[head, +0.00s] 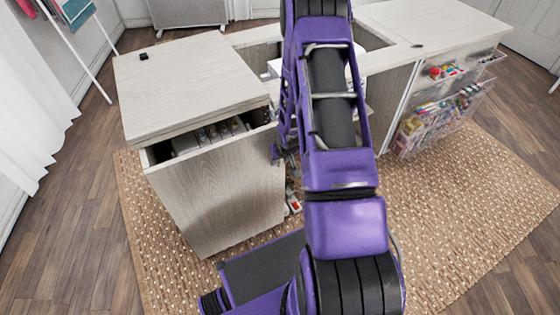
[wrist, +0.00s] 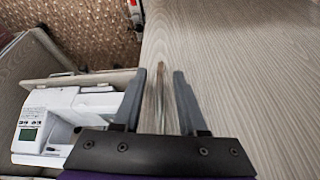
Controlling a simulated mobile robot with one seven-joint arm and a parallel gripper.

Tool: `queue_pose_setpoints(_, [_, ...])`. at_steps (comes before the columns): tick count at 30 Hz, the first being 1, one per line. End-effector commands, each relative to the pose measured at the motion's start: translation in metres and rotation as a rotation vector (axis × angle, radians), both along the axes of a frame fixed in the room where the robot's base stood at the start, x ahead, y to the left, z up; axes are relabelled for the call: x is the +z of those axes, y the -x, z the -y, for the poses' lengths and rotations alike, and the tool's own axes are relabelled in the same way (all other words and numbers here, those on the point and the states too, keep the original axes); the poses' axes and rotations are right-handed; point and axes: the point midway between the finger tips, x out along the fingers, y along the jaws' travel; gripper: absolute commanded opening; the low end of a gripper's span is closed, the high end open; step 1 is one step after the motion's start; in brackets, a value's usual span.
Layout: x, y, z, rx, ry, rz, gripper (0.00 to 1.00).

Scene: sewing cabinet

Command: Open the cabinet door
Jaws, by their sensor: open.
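The sewing cabinet (head: 180,75) has a light wood-grain finish. Its left front panel (head: 215,195) stands out from the body, with a gap above it showing an inner compartment of small items. In the wrist view, a wide wood-grain panel (wrist: 245,75) fills the right side. My gripper (wrist: 161,72) is open, with its two dark fingers either side of a thin, shiny upright strip (wrist: 159,98) near the panel's left edge. I cannot tell whether the strip is a handle or the panel's edge, or whether the fingers touch it. In the head view my arm hides most of my gripper.
A white sewing machine (wrist: 70,118) stands left of my gripper in the wrist view. Clear racks of colourful supplies (head: 437,118) hang at the cabinet's right end. A woven rug (head: 475,190) lies on the wood floor, clear at the right. A drying rack (head: 75,45) stands at the left.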

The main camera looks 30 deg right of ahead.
Motion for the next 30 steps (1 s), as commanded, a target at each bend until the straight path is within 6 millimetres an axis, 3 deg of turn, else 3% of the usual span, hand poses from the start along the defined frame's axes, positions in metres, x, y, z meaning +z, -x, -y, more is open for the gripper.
queue_pose_setpoints(7, [-0.0004,-0.0003,0.0001,0.000,0.000,0.000,0.41])
queue_pose_setpoints(14, [-0.0004,-0.0001,0.0001,0.000,0.000,0.000,0.00])
queue_pose_setpoints(30, [-0.0003,0.0002,0.0003,-0.001,-0.001,-0.001,0.00])
